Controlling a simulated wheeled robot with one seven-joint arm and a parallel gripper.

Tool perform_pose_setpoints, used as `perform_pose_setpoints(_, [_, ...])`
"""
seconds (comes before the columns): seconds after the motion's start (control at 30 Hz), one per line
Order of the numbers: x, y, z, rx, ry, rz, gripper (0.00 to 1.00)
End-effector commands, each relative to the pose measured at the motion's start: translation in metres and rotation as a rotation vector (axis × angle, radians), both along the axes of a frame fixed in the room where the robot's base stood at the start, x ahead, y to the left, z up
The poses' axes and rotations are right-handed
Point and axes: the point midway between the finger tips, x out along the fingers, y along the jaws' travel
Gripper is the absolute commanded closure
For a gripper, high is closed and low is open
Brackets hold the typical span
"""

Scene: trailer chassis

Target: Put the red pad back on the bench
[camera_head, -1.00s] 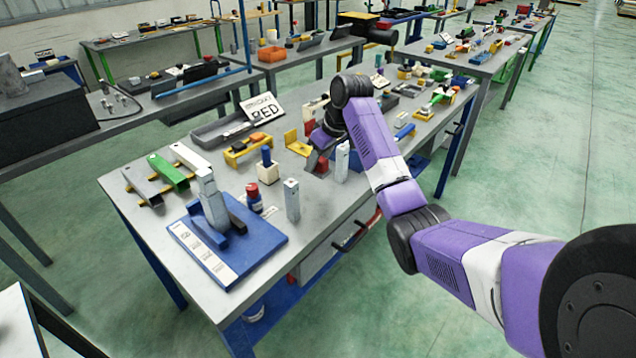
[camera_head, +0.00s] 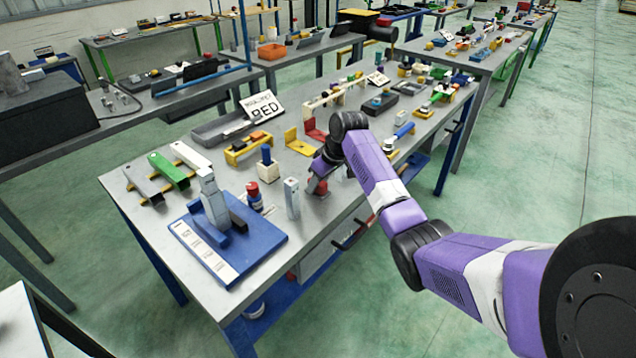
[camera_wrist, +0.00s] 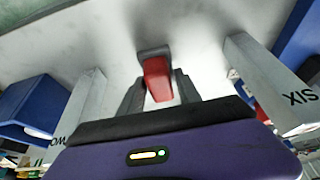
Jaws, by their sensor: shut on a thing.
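The red pad (camera_wrist: 157,80) is between the two grey fingers of my gripper (camera_wrist: 159,90) in the wrist view. A darker grey part or shadow shows at its far end. In the head view a bit of the red pad (camera_head: 318,187) shows below my gripper (camera_head: 317,180), near the front edge of the grey bench (camera_head: 285,255). My gripper is shut on the pad, low over the bench top. I cannot tell whether the pad touches the bench. My wrist hides part of the bench behind it.
A grey upright block (camera_head: 292,198) stands close left of my gripper. A blue board (camera_head: 228,245) and a red-capped bottle (camera_head: 254,196) are further left.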

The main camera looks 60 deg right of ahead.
Motion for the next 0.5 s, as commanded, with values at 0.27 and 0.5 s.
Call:
perform_pose_setpoints(0.27, [0.0002,0.0002,-0.0024,0.0,0.0,0.0,0.38])
perform_pose_setpoints(0.5, [0.0002,0.0,-0.0018,0.0,0.0,0.0,0.38])
